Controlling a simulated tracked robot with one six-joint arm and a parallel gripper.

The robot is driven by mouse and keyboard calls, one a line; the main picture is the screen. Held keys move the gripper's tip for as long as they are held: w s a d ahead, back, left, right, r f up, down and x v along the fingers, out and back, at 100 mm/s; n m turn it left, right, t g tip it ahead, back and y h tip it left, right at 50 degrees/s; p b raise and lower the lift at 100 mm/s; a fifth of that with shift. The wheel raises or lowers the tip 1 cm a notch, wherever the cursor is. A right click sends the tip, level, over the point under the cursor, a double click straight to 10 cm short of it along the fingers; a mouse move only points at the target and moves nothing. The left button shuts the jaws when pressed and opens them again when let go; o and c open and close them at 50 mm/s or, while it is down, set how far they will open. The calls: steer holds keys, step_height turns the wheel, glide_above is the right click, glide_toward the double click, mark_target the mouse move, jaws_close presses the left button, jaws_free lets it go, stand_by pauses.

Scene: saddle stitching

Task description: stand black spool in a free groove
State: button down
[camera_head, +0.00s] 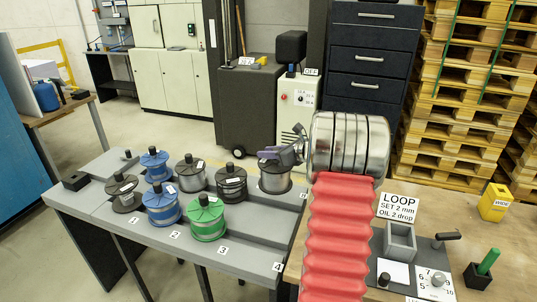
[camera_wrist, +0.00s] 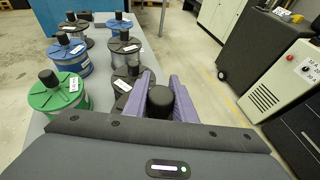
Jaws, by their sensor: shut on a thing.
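My gripper (camera_head: 292,153) has purple fingers, shut on the black knob of the black spool (camera_head: 275,178), which has dark flanges and a grey winding. The knob (camera_wrist: 161,101) sits between the fingers in the wrist view; the gripper hides the spool's body there. The spool is upright at the right back of the grooved grey table (camera_head: 255,262). I cannot tell whether its base touches the table. A groove strip near label 4, at the table's front right, is bare. The other spools stand to its left.
A darker spool (camera_head: 231,184) stands just left of the held one, with a grey spool (camera_head: 190,177) beyond. A green spool (camera_head: 208,222) and two blue spools, one in front (camera_head: 162,208), are further left. A wooden bench (camera_head: 470,215) with blocks and signs is right.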

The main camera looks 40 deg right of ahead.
mark_target(269, 164)
steer(key=shift+s+d+r, duration=0.15)
steer(key=shift+d+r, duration=0.1)
steer(key=shift+f, duration=3)
stand_by(0.7)
steer(key=shift+f, duration=2.05)
stand_by(0.9)
steer(key=c, duration=1.4)
jaws_free()
steer(key=shift+a+f, duration=0.1)
steer(key=shift+f, duration=0.05)
